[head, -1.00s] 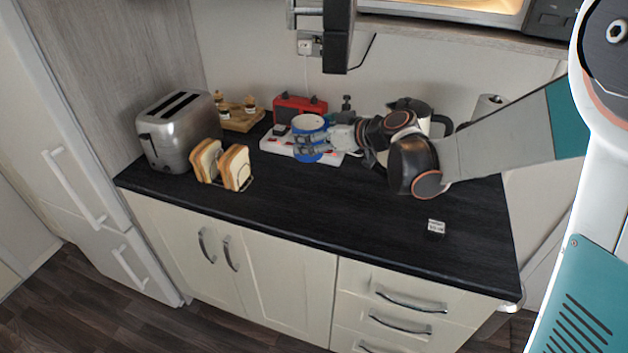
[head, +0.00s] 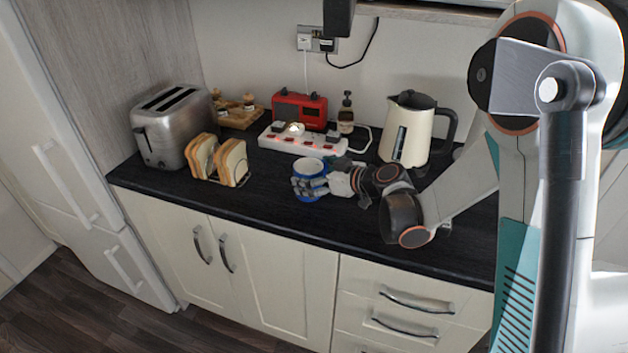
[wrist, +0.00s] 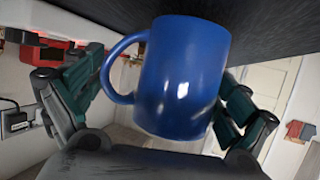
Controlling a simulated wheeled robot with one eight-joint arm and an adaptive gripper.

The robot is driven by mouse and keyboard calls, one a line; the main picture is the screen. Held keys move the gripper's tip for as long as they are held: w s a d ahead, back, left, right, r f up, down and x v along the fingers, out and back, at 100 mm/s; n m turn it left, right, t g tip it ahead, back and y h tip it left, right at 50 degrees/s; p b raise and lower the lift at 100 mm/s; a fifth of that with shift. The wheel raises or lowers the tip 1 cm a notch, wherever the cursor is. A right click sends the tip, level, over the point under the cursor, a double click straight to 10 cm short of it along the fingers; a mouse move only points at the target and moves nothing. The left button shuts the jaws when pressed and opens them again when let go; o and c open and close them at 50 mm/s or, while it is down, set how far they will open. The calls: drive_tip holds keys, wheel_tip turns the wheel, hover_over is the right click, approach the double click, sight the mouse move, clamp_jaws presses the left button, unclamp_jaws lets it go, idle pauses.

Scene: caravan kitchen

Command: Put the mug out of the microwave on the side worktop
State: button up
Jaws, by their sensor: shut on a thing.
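The blue mug (head: 308,190) with a pale inside is upright in the head view, at the worktop's middle. It fills the middle of the wrist view (wrist: 182,80), its handle to the left. My gripper (head: 318,184) is shut on the mug from the right, and its fingers (wrist: 160,108) show on both sides of it in the wrist view. The dark side worktop (head: 270,205) lies under the mug; I cannot tell whether the mug touches it. The microwave is not in view now.
A toaster (head: 170,128) and toast rack (head: 217,162) stand left. Behind the mug are a white power strip (head: 285,144), red radio (head: 300,109) and small bottle (head: 346,115). A cream kettle (head: 406,135) stands behind my arm. The worktop's front strip is clear.

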drive_tip(key=shift+f, duration=0.4)
drive_tip(key=o, duration=1.1)
drive_tip(key=shift+c, duration=0.2)
